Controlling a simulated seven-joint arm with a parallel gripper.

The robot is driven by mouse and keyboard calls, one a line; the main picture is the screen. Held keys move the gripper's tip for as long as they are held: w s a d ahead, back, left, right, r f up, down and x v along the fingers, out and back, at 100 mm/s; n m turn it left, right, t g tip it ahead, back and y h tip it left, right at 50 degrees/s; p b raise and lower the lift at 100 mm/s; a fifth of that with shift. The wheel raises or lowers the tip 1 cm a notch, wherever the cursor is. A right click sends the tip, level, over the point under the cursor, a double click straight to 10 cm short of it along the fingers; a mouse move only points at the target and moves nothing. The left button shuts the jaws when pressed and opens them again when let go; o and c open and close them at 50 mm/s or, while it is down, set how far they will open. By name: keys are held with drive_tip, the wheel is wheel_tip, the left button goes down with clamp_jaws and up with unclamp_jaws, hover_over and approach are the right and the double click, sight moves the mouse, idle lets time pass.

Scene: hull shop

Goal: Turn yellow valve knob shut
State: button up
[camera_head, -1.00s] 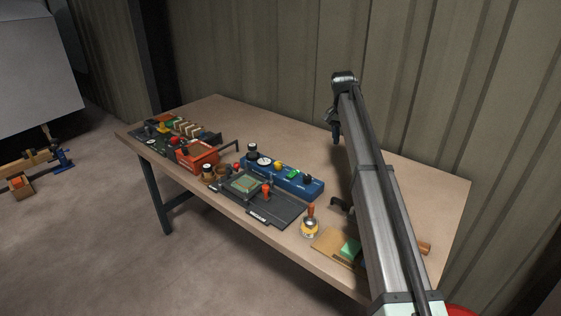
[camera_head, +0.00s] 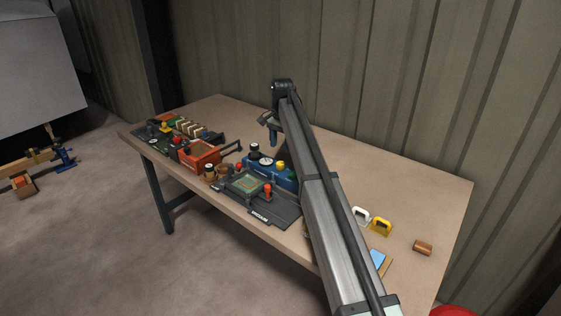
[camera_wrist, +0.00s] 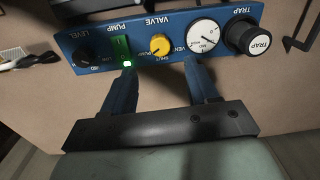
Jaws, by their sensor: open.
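The yellow valve knob (camera_wrist: 160,44) is on the blue control panel (camera_wrist: 215,14), seen upside down in the wrist view under the word VALVE, with PUMP, VENT and SHUT marked around it. My gripper (camera_wrist: 160,72) is open, its two blue fingers apart on either side of the knob in the picture, and I cannot see that they touch anything. In the head view the yellow knob (camera_head: 281,164) shows on the panel (camera_head: 286,177), partly behind my arm. My gripper (camera_head: 272,138) is above the panel there.
A green lit pump switch (camera_wrist: 121,48), a black level knob (camera_wrist: 86,56), a white dial (camera_wrist: 207,38) and a black trap knob (camera_wrist: 253,38) flank the valve. A red box (camera_head: 199,154) stands left of the panel. The bench behind the panel is bare.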

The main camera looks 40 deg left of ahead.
sight(280, 163)
wheel_tip(280, 163, down, 8)
drive_tip(key=shift+a+r, duration=0.1)
idle(0.4)
drive_tip(key=c, duration=1)
drive_tip(key=shift+c, duration=0.2)
drive_tip(key=shift+n, duration=0.4)
drive_tip(key=n, duration=0.4)
drive_tip(key=shift+n, duration=0.4)
drive_tip(key=n, duration=0.6)
